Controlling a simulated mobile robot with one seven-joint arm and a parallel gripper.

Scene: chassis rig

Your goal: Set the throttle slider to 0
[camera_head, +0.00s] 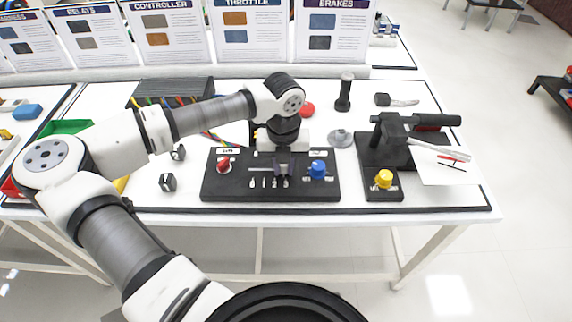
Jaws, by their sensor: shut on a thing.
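The throttle slider sits mid-panel on a black control panel (215,187). Its pale horizontal slot (260,170) shows to the left of my gripper, with several short white marks below it. My gripper (283,172) points down over the right part of the slot and is shut on the slider's handle. The fingers hide most of the handle, and its exact reading cannot be made out. The part of the slot left of the fingers looks empty.
A red knob (224,166) is on the panel's left and a blue knob (318,169) on its right, close to my gripper. A black fixture with a yellow knob (384,179) stands further right. Small black blocks (168,182) lie left of the panel.

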